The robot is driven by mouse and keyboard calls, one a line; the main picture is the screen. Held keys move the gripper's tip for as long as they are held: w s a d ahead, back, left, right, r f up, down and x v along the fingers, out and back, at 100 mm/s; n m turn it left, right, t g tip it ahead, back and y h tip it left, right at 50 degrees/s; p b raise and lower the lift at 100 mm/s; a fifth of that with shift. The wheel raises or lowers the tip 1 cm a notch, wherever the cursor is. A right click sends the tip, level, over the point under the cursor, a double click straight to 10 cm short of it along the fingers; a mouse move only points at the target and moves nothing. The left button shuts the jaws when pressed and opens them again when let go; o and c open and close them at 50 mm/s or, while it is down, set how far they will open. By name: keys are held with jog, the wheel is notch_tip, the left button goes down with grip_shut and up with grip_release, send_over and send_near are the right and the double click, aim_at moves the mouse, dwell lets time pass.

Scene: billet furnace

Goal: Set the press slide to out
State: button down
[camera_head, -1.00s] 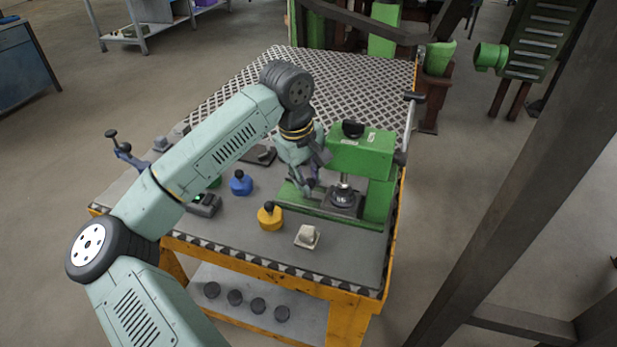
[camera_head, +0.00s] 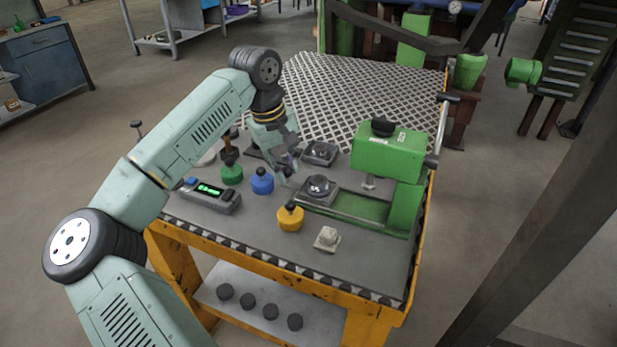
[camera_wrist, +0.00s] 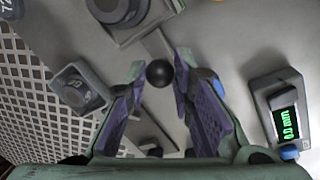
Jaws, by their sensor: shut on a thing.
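The green press (camera_head: 390,152) stands at the right of the workbench. Its slide (camera_head: 328,199) lies to the left of the press head along the green bed, bearing a dark round part (camera_head: 318,185), clear of the ram. My gripper (camera_head: 288,170) is at the slide's left end. In the wrist view, my gripper (camera_wrist: 157,85) has its purple-padded fingers around the slide's black ball knob (camera_wrist: 159,73) and is shut on it. The slide's plate (camera_wrist: 165,12) and dark part (camera_wrist: 118,10) show at the top of that view.
Near the slide stand a yellow knobbed piece (camera_head: 290,217), a blue one (camera_head: 262,182), a green one (camera_head: 231,173) and a pale block on a small plate (camera_head: 327,238). A grey gauge (camera_head: 209,196) lies left. A dark tray (camera_head: 320,153) lies behind the slide.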

jog(key=shift+w+a, duration=0.1)
jog(key=shift+a, duration=0.15)
jog(key=c, duration=1.4)
grip_release()
jog(key=shift+o, duration=0.2)
notch_tip(320, 180, up, 12)
jog(key=s+a, duration=0.1)
jog(key=shift+s+a, duration=0.25)
jog(key=shift+a, duration=0.15)
jog(key=shift+f, duration=0.1)
